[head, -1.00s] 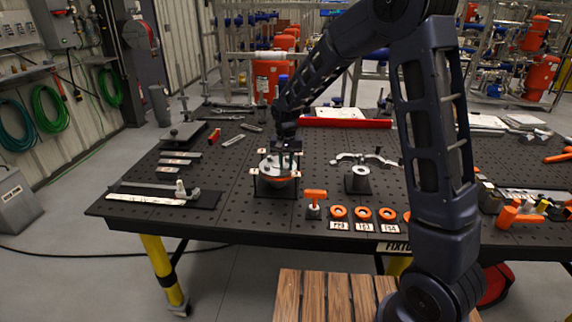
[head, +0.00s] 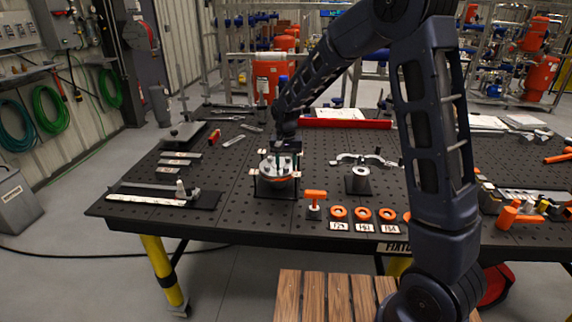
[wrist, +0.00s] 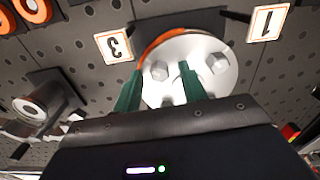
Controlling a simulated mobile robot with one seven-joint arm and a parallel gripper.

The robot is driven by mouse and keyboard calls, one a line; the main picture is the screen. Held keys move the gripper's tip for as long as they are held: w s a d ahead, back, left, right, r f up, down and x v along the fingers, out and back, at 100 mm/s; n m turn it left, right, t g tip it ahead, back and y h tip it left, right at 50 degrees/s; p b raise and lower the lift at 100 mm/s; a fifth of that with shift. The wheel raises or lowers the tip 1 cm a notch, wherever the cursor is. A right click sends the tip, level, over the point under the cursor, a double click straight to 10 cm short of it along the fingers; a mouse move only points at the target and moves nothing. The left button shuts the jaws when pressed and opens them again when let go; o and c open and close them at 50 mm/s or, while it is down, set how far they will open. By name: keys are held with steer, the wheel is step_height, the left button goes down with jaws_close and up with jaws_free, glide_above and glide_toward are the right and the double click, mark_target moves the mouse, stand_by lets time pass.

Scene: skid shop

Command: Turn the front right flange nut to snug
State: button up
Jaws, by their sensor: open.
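The round grey flange (head: 276,168) sits on a dark stand near the front of the bench, with an orange ring under it. Its light face (wrist: 188,85) fills the middle of the wrist view. One hex nut (wrist: 159,70) shows between my green fingertips, and another nut (wrist: 217,63) is to their right. My gripper (wrist: 159,70) is open, with a finger on either side of the first nut in the picture; contact and height cannot be told. In the head view my gripper (head: 288,153) is over the flange. The near part of the flange face is hidden by my gripper.
Number cards "3" (wrist: 114,45) and "1" (wrist: 268,22) stand beside the flange. An orange-handled tool (head: 315,197) and orange rings (head: 362,213) are to its right. A grey fixture (head: 359,180) stands behind the rings.

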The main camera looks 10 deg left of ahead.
mark_target(286, 167)
step_height(286, 167, up, 11)
stand_by(0.5)
steer(key=shift+f, duration=0.1)
